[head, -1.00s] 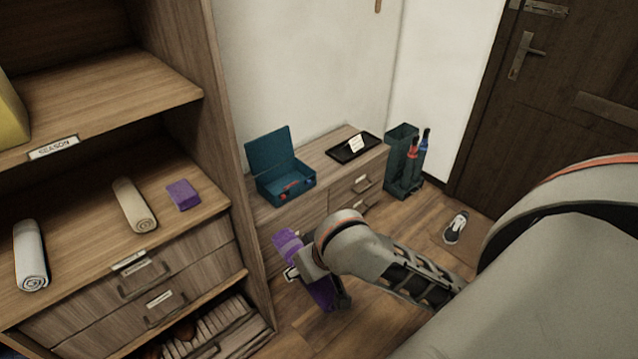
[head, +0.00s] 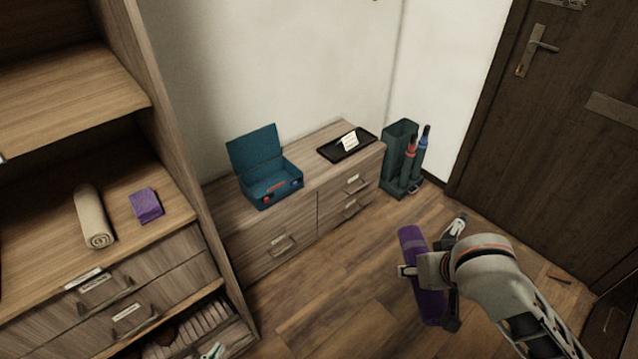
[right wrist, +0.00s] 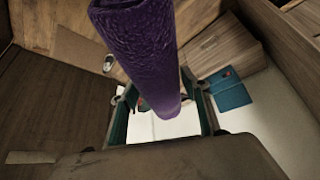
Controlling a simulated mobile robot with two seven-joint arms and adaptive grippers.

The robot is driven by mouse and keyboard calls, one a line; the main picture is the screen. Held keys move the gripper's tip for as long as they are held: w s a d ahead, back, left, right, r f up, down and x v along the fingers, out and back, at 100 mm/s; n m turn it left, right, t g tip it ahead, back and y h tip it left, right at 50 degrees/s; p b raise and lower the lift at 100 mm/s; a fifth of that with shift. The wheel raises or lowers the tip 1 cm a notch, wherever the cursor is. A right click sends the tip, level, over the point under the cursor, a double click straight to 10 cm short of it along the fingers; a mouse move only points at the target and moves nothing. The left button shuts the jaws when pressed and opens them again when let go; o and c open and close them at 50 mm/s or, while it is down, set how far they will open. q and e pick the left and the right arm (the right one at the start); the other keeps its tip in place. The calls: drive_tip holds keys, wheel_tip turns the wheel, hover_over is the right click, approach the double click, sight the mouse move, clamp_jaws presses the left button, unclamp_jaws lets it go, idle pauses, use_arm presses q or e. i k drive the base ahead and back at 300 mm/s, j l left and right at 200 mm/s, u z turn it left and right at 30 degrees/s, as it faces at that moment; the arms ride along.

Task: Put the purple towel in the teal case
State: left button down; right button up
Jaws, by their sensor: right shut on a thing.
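A rolled purple towel (head: 412,245) is held upright, slightly tilted, in my right gripper (head: 428,275), above the floor in front of the dresser. The roll also fills the upper middle of the right wrist view (right wrist: 150,60), with the gripper shut around it. The teal case (head: 270,192) stands on the dresser with its lid raised; small red and blue parts show at its front. It also shows at the right of the right wrist view (right wrist: 232,95). The towel is apart from the case, to its lower right in the head view. My left gripper is not visible.
The dresser (head: 290,225) also bears a black tray (head: 347,146) with a white card. A teal stand (head: 398,150) with umbrellas is beside it. The left shelf holds a beige roll (head: 93,217) and a folded purple cloth (head: 146,205). Floor before the dresser is clear.

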sight(272, 182)
drive_tip(key=i+l+z, duration=0.1)
drive_tip(key=z, duration=0.25)
drive_tip(key=i+l+z, duration=0.15)
drive_tip(key=z, duration=0.25)
drive_tip(key=i+l+z, duration=0.15)
drive_tip(key=z, duration=0.2)
drive_tip(key=i+l+u, duration=0.1)
drive_tip(key=i, duration=0.4)
drive_tip(key=i+l+u, duration=0.1)
drive_tip(key=i+l, duration=0.2)
drive_tip(key=i, duration=0.15)
drive_tip(key=i+u, duration=0.2)
drive_tip(key=u, duration=0.2)
drive_tip(key=i+u, duration=0.15)
drive_tip(key=u, duration=0.25)
drive_tip(key=i+l+u, duration=0.1)
drive_tip(key=u, duration=0.3)
drive_tip(key=i+u, duration=0.15)
drive_tip(key=u, duration=0.25)
drive_tip(key=i+l+u, duration=0.15)
drive_tip(key=u, duration=0.2)
drive_tip(key=i+l+u, duration=0.15)
drive_tip(key=u, duration=0.25)
drive_tip(key=i+l+u, duration=0.25)
drive_tip(key=u, duration=0.2)
drive_tip(key=i+l+u, duration=0.2)
drive_tip(key=l+u, duration=0.25)
